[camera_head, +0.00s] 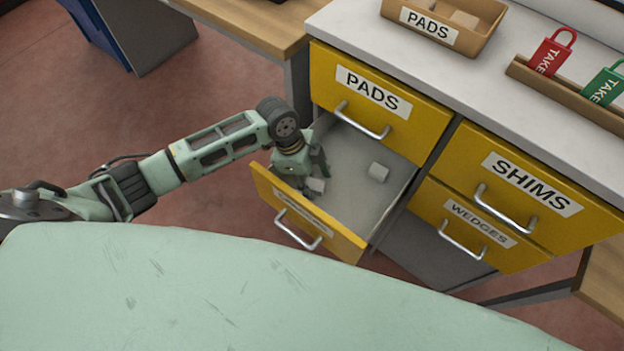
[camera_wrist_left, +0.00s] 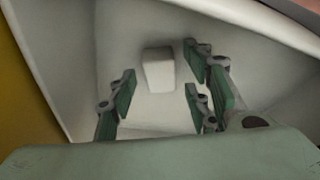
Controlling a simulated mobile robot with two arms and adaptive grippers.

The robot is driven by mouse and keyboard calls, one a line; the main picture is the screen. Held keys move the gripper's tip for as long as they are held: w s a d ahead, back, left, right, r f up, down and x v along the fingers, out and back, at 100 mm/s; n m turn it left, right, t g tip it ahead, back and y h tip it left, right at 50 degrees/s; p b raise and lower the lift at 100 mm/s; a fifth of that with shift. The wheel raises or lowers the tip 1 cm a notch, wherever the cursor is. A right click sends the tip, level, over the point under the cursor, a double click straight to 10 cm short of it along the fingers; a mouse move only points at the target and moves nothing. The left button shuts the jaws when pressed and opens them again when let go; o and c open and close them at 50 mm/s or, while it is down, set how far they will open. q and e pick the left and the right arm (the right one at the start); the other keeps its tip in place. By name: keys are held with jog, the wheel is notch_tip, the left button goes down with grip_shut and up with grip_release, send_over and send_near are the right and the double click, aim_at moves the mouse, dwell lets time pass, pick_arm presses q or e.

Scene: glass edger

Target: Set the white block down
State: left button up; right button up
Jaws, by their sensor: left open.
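A lower yellow drawer (camera_head: 268,196) is pulled open below the closed PADS drawer. In the left wrist view, a white block (camera_wrist_left: 158,68) shows beyond and between the spread fingers (camera_wrist_left: 165,98), with clear gaps at both sides. Contact with the drawer floor cannot be judged. My right gripper is not in view.
The closed PADS drawer (camera_head: 335,95) overhangs the back of the open drawer. Closed SHIMS (camera_head: 470,165) and WEDGES (camera_head: 440,212) drawers are to the right. On the grey top stand a PADS tray (camera_head: 466,45) and a rack with red (camera_head: 552,52) and green (camera_head: 604,85) tags.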

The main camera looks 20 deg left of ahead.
pick_arm(q)
jog(key=v, duration=1.1)
jog(key=shift+r+p, duration=0.3)
jog(key=shift+r, duration=0.1)
jog(key=shift+a, duration=0.15)
